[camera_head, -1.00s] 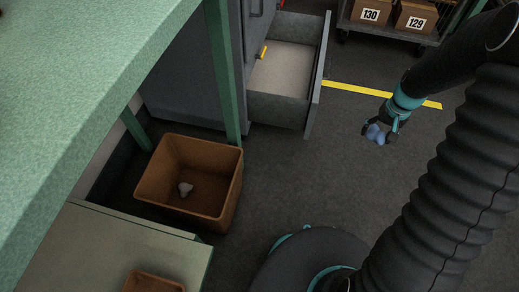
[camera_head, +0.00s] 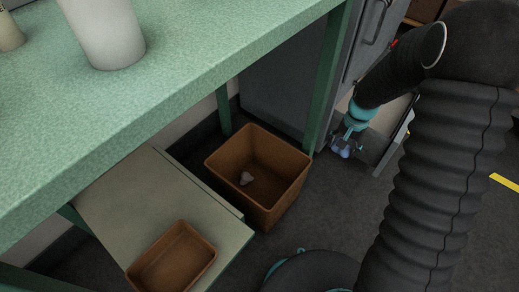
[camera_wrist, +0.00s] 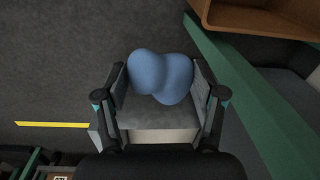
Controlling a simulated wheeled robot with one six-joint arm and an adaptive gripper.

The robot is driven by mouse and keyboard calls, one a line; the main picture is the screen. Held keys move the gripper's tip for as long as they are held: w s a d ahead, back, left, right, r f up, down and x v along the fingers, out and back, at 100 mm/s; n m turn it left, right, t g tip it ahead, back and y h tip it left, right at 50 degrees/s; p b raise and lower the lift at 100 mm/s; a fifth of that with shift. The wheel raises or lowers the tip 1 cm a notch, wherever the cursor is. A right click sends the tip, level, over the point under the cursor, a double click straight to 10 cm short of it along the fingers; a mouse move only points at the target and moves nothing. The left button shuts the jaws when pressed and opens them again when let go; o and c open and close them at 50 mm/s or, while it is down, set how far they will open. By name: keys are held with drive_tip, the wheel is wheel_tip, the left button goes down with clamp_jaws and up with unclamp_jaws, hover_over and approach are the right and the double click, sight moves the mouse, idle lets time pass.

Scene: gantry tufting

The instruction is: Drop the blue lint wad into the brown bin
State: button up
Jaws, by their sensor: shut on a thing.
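The blue lint wad (camera_wrist: 161,77) is held between the two fingers of my gripper (camera_wrist: 160,92) in the wrist view. In the head view my gripper (camera_head: 345,149) is shut on the wad (camera_head: 341,153), above the floor and to the right of the brown bin. The bin's edge also shows at the top right of the wrist view (camera_wrist: 225,22).
A green table (camera_head: 200,75) carries a white container (camera_head: 104,35). A low surface (camera_head: 130,190) holds a smaller brown tray (camera_head: 172,258) left of the bin. A grey cabinet (camera_head: 285,85) stands behind, its drawer open beyond my gripper. Dark floor lies between bin and gripper.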

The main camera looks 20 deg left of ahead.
drive_tip(key=s+a+f+m+t+b, duration=0.15)
drive_tip(key=a+m, duration=0.45)
drive_tip(key=a, duration=0.7)
drive_tip(key=s+a+f+m+g, duration=0.1)
drive_tip(key=s+a+f+m, duration=0.3)
drive_tip(key=a, duration=0.8)
drive_tip(key=shift+m+t, duration=0.25)
drive_tip(key=shift+m, duration=0.35)
drive_tip(key=shift+w+f+b, duration=0.25)
drive_tip(key=shift+f+b, duration=0.7)
drive_tip(key=shift+f, duration=0.35)
drive_tip(key=shift+w+f+b, duration=0.25)
drive_tip(key=shift+f+b, duration=0.7)
drive_tip(key=shift+f, duration=0.3)
drive_tip(key=o, duration=1)
drive_tip(key=shift+r, duration=0.15)
drive_tip(key=r, duration=0.7)
drive_tip(key=s+r, duration=0.1)
drive_tip(key=r, duration=0.3)
drive_tip(key=shift+d+r, duration=0.1)
drive_tip(key=shift+r, duration=0.25)
drive_tip(key=shift+w, duration=0.1)
